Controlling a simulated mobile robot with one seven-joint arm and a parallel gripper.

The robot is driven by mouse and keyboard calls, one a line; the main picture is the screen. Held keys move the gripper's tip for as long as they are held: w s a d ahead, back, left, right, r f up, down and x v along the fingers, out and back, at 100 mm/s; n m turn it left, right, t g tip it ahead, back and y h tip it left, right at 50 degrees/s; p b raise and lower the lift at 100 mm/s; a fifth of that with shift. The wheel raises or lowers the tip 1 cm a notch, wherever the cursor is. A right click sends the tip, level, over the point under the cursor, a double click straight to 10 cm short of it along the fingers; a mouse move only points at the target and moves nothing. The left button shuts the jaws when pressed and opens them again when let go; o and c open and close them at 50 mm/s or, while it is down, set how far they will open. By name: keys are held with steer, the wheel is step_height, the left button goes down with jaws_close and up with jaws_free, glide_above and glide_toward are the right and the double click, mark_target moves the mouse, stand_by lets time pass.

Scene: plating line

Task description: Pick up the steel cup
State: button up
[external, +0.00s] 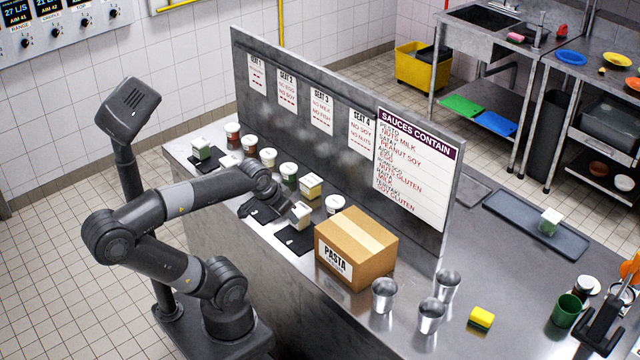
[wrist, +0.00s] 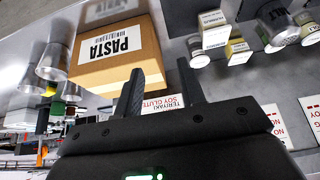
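Three plain steel cups stand on the steel counter to the right of the cardboard box: one nearest the box (external: 384,295), one at the front (external: 431,317) and one behind (external: 447,286). Their tops look open. In the wrist view, which is upside down, steel cups show at the left; the clearest is a tapered cup (wrist: 53,61). My gripper (external: 282,204) is over the counter left of the box, near the small tubs and apart from the cups. Its two fingers (wrist: 160,88) are spread with nothing between them in the wrist view.
The cardboard PASTA box (external: 335,265) stands between my gripper and the cups. A tall divider panel with seat cards and a sauces board (external: 414,170) runs behind. Several sauce tubs (external: 289,172) line the counter. A yellow sponge (external: 481,318) and green cup (external: 566,310) are further right.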

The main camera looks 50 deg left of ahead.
steer(key=o, duration=1.2)
